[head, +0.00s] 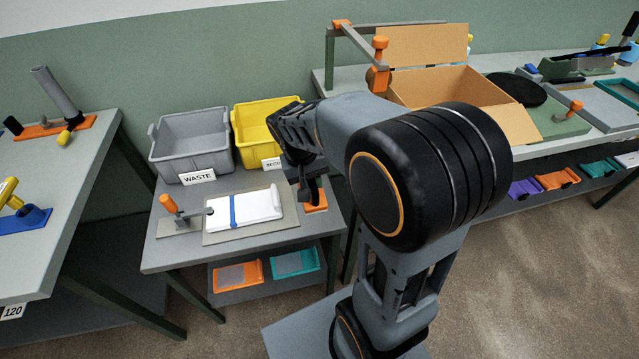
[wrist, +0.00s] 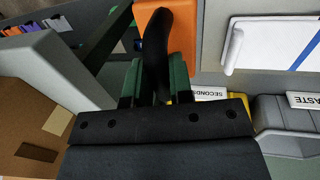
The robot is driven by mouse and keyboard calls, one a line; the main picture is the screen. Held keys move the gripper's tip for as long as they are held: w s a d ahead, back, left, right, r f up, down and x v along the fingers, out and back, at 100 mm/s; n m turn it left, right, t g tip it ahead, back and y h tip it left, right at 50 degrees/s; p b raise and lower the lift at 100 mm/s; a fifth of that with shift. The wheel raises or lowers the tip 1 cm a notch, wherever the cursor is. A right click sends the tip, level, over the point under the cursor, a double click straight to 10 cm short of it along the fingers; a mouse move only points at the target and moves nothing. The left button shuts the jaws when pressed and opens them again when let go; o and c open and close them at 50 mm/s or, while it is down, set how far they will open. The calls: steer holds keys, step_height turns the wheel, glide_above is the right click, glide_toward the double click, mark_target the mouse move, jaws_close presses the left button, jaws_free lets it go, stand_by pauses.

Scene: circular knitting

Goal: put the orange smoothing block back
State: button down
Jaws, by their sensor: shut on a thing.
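The orange smoothing block (head: 317,206) shows in the head view at the right edge of the middle table, beside the white folded piece. In the wrist view the orange block (wrist: 190,42) has a dark curved handle (wrist: 157,45). My gripper (wrist: 154,82) is shut on this handle, its green fingers on either side. In the head view my gripper (head: 309,188) is directly above the block, partly hidden by my arm. I cannot tell whether the block touches the table.
A white piece with a blue band (head: 258,207) lies on a grey board left of the block. Behind stand a grey WASTE bin (head: 190,155) and a yellow bin (head: 250,140). An open cardboard box (head: 470,90) stands on the right table. Orange and teal trays (head: 238,275) sit below.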

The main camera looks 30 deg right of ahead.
steer(key=w+d+f, duration=0.2)
steer(key=w+d, duration=0.1)
steer(key=shift+w+d+f, duration=0.1)
steer(key=shift+w+d, duration=0.05)
steer(key=shift+w, duration=0.05)
steer(key=shift+w+d+f+b, duration=0.1)
steer(key=shift+w+d+f, duration=0.45)
steer(key=shift+f, duration=0.9)
steer(key=shift+w+d+f+b, duration=0.15)
steer(key=shift+w+d+f, duration=0.35)
steer(key=shift+f, duration=0.9)
steer(key=shift+w+d+f+b, duration=0.1)
steer(key=shift+w+d+f, duration=0.4)
steer(key=shift+f, duration=0.95)
steer(key=shift+w+a, duration=0.1)
steer(key=shift+f, duration=0.15)
steer(key=c, duration=1)
jaws_free()
